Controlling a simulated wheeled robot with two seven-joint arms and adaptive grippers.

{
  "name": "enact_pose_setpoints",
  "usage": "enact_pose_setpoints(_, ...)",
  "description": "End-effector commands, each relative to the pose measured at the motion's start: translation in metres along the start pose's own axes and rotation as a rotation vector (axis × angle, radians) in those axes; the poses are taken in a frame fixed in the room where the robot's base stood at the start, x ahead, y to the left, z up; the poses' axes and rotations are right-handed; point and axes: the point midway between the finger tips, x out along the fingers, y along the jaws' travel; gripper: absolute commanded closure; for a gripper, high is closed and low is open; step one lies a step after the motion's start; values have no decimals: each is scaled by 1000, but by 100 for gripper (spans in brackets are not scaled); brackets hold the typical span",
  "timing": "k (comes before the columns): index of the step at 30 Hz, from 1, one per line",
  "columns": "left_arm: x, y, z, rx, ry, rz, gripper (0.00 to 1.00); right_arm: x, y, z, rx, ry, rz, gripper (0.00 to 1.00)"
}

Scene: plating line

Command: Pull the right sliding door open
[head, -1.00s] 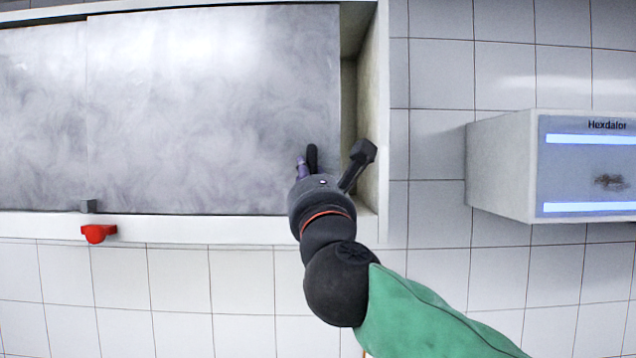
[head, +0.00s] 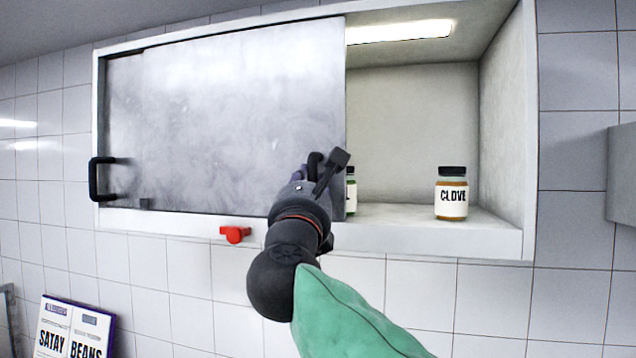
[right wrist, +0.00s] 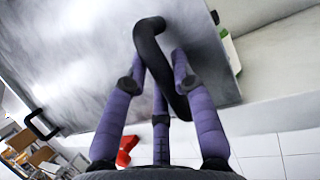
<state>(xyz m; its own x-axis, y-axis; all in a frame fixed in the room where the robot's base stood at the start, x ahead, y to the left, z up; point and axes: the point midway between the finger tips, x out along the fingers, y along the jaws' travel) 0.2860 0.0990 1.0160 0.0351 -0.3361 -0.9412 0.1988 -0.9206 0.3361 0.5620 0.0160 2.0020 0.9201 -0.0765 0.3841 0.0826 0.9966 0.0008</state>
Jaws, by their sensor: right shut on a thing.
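The right sliding door (head: 230,110) is a grey, cloudy panel on a white wall cabinet. It stands well to the left, leaving the cabinet's right part open. My right gripper (head: 305,172) is at the door's lower right. In the right wrist view its purple fingers (right wrist: 165,75) are closed around the door's curved black handle (right wrist: 150,48). My gripper and wrist hide much of the handle in the head view. The left door (head: 122,130) shows only as a strip at the left, with its own black handle (head: 95,180). My left gripper is not in view.
A CLOVE jar (head: 451,195) stands on the open shelf. Another jar (head: 351,192) is mostly hidden at the door's edge. SATAY and BEANS signs (head: 70,330) are at lower left.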

Motion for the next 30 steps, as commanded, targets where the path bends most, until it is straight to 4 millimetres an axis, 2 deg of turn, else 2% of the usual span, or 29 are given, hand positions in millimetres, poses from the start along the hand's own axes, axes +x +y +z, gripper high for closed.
enact_pose_setpoints(9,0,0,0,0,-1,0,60,0,-1,-1,3,3,-3,100)
enact_pose_setpoints(10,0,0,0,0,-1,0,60,0,-1,-1,2,3,-3,66)
enact_pose_setpoints(12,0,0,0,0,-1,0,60,0,-1,-1,2,2,-3,49)
enact_pose_setpoints(23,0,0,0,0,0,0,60,-1,-1,0,2,1,-2,49)
enact_pose_setpoints(26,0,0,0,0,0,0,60,-7,-1,0,2,1,0,49)
enact_pose_setpoints(30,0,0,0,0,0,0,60,-24,-1,1,3,1,1,49)
